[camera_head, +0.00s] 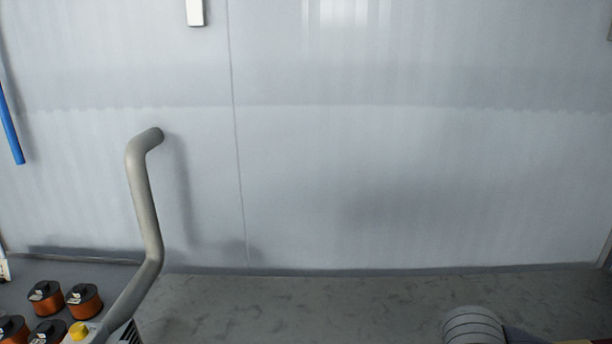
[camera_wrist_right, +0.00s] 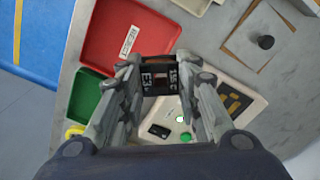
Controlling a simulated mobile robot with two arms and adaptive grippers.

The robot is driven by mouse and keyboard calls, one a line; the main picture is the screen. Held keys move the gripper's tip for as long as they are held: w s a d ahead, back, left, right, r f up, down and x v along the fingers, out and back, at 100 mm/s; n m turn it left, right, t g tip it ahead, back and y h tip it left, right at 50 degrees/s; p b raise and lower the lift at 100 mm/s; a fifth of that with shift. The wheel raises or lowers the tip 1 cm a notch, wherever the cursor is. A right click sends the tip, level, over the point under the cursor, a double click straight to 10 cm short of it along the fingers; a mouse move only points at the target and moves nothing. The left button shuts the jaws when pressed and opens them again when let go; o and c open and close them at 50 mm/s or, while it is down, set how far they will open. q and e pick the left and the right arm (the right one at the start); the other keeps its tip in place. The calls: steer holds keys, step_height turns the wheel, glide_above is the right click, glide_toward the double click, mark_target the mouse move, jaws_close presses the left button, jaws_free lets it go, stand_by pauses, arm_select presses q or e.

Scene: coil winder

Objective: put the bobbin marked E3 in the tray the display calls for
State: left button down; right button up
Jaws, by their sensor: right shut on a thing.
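In the right wrist view my right gripper (camera_wrist_right: 158,79) is shut on a dark bobbin (camera_wrist_right: 158,84) whose face carries a white E3 mark and a second, smaller mark. The bobbin is held between the fingertips, above the table surface. A red tray (camera_wrist_right: 108,22) with a white label that seems to read REJECT lies beyond the fingers. A green tray (camera_wrist_right: 86,95) is beside it at left, partly hidden by the left finger. A pale unit with a dark panel (camera_wrist_right: 235,102) showing yellow marks is right of the fingers; its marks are not clearly readable. My left gripper is in neither view.
Several copper-wound bobbins (camera_head: 84,301) stand at the head view's lower left, near a bent grey tube (camera_head: 146,205) and a yellow knob (camera_head: 79,330).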

steer(key=w+r+n, duration=0.1)
steer(key=n, duration=0.3)
steer(key=a+r+n, duration=0.1)
steer(key=n, duration=0.3)
steer(key=w+r+n, duration=0.1)
steer(key=n, duration=0.3)
steer(key=shift+w+a+r, duration=0.3)
steer(key=shift+w+r, duration=0.05)
